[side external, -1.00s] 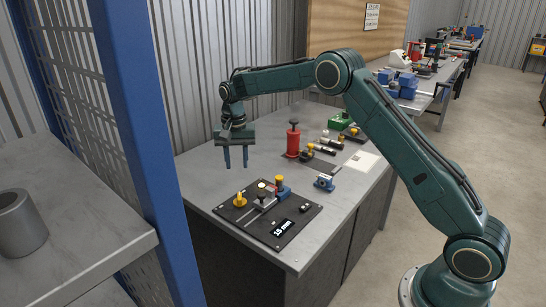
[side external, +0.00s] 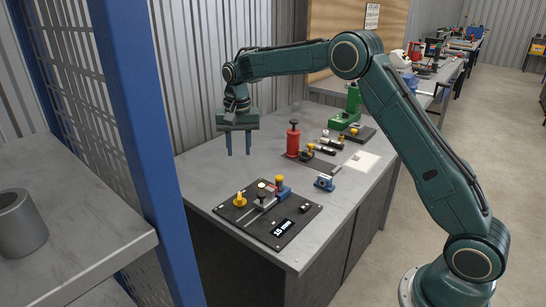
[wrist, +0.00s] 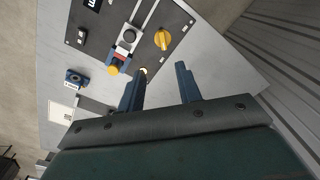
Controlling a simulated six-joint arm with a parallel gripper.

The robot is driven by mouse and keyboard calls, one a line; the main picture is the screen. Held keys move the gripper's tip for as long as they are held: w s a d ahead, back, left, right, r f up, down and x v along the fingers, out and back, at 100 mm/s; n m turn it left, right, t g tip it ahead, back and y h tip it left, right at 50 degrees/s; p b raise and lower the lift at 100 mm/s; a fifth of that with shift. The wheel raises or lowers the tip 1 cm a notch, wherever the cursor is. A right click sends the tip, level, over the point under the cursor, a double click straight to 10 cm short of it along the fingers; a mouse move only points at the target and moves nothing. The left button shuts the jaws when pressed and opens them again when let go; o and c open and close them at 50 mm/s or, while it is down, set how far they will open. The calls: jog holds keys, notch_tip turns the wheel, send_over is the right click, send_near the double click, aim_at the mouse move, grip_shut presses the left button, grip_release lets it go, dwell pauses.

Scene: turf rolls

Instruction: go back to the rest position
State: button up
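My gripper (side external: 239,153) hangs above the back left of the grey bench, pointing down. Its two blue fingers stand apart with nothing between them. In the wrist view the gripper (wrist: 160,85) is also open and empty. A black panel (side external: 250,228) with a yellow knob (side external: 240,201), a yellow-topped blue and red fixture and a "15 mm" display (side external: 284,228) lies on the bench below and in front of the gripper. The knob (wrist: 162,40) and panel also show in the wrist view.
A red cylinder with a black top (side external: 293,142) stands right of the gripper. A small blue block (side external: 324,182), dark tools and a green press (side external: 347,115) stand farther right. A blue post (side external: 148,150) and a shelf with a grey cylinder (side external: 15,222) are at the left.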

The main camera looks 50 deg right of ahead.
jog(key=s+a+r+n+t, duration=0.3)
jog(key=s+r+n, duration=0.1)
jog(key=s+r, duration=1.2)
jog(key=s+f+n+t, duration=0.1)
jog(key=s+f+n, duration=0.1)
jog(key=s, duration=0.9)
jog(key=s+a+f+n+t, duration=0.1)
jog(key=s+f+n, duration=0.1)
jog(key=s, duration=1)
jog(key=shift+s+f+n, duration=0.25)
jog(key=shift+f+n, duration=0.05)
jog(key=shift+f, duration=0.45)
